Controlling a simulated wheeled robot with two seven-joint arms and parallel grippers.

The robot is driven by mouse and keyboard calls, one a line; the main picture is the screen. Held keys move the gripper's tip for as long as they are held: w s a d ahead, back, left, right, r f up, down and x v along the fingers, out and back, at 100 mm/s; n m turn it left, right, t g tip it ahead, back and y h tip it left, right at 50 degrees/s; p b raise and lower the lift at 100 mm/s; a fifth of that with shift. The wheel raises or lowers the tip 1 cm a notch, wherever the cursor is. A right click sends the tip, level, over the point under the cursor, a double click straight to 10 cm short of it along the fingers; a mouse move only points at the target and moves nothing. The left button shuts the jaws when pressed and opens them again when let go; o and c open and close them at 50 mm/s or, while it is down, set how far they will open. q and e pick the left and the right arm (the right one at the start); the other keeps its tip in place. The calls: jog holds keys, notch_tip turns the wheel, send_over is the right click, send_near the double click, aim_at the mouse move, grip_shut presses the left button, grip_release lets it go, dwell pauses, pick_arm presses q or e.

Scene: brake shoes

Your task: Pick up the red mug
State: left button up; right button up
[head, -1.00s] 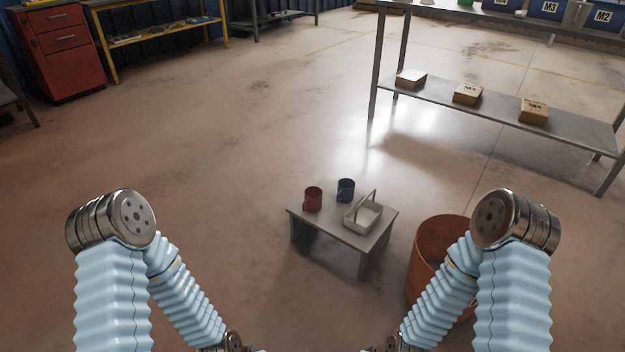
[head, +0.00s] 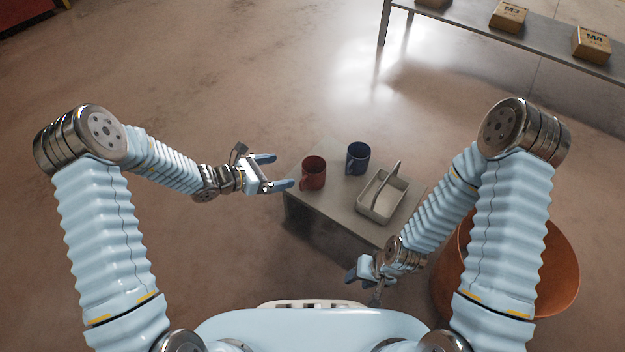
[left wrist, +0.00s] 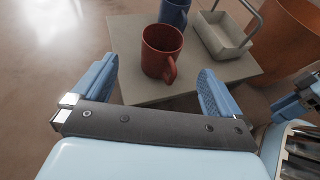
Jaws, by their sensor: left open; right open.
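The red mug (head: 314,172) stands upright on the left part of a small grey table (head: 335,222), its handle toward the lower left in the head view. My left gripper (head: 283,171) is open and empty, just left of the mug with its fingers pointing at it. In the left wrist view the red mug (left wrist: 162,50) stands ahead, between and beyond the open fingers (left wrist: 158,85), apart from them, with its handle to the lower right. My right gripper (head: 362,281) is open and empty, in front of the table, away from the mug.
A blue mug (head: 358,158) stands close behind and right of the red mug. A pale tray with a raised handle (head: 383,207) sits on the table's right part. An orange-brown bin (head: 555,262) is on the right. A shelf with boxes (head: 508,17) stands behind. Floor at left is clear.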

pick_arm(q)
send_near(323, 166)
jog(key=shift+w+d+r+b, duration=0.15)
jog(key=shift+w+b, duration=0.2)
jog(key=shift+w, duration=0.05)
jog(key=x, duration=0.4)
jog(key=shift+s+d+f+b, duration=0.1)
jog(key=shift+d+f+b, duration=0.1)
jog(key=shift+f+b, duration=0.2)
jog(key=shift+w+d+f, duration=0.1)
jog(key=shift+w+d, duration=0.1)
jog(key=shift+d, duration=0.1)
jog(key=shift+c, duration=0.2)
jog(key=c, duration=1)
